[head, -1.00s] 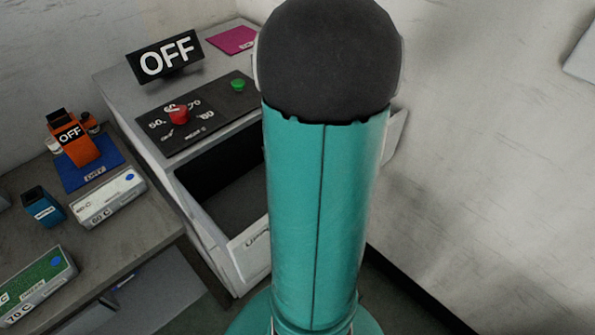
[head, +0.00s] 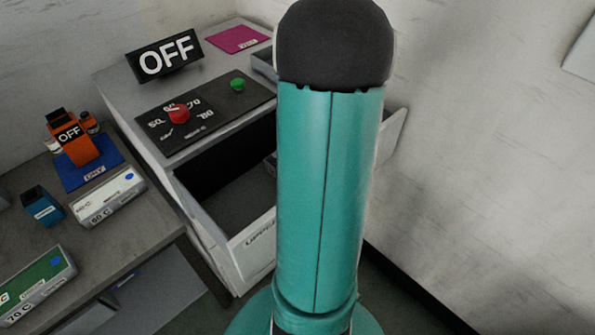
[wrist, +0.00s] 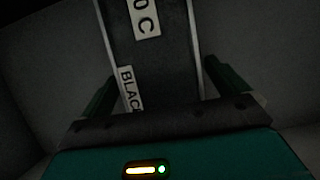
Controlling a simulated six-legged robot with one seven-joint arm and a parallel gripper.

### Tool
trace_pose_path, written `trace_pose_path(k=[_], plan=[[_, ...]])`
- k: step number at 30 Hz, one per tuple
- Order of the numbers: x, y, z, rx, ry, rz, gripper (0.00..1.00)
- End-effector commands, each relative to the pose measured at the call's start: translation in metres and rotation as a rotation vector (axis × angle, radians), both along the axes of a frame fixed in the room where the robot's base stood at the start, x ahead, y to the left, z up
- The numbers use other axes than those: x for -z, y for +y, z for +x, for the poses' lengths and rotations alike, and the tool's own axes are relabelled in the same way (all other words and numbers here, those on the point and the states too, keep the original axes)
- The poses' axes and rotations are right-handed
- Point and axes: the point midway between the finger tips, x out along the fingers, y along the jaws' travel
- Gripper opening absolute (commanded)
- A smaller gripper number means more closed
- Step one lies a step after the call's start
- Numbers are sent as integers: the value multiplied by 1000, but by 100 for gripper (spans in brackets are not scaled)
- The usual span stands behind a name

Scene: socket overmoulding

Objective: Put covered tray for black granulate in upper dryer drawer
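In the wrist view a dark covered tray (wrist: 165,65) with pale rims lies between the fingers. Its labels read "BLACK" and, partly cut off, "0 C". My gripper (wrist: 160,75) has a dark green finger at each side of the tray, close against its rims, and looks shut on it. The view is dim. Plain grey walls surround the tray. In the head view the upper dryer drawer (head: 257,243), marked "UPPER", is pulled out. My arm hides much of it, along with my gripper. A small pale edge shows inside the drawer beside my arm.
The dryer top has an "OFF" sign (head: 165,56), a panel with a red dial (head: 179,114) and green button (head: 237,84), and a pink mat (head: 237,38). Labelled boxes (head: 108,198) stand on the left bench (head: 125,235). A wall closes the right side.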

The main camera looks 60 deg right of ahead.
Motion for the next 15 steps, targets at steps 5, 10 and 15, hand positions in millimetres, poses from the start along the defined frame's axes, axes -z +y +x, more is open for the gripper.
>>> trace_pose_path(k=[5, 10, 15], plan=[[0, 0, 0, 0, 0, 0, 99], [-5, 0, 0, 0, 0, -2, 99], [-24, 1, -7, -2, -2, -6, 99]])
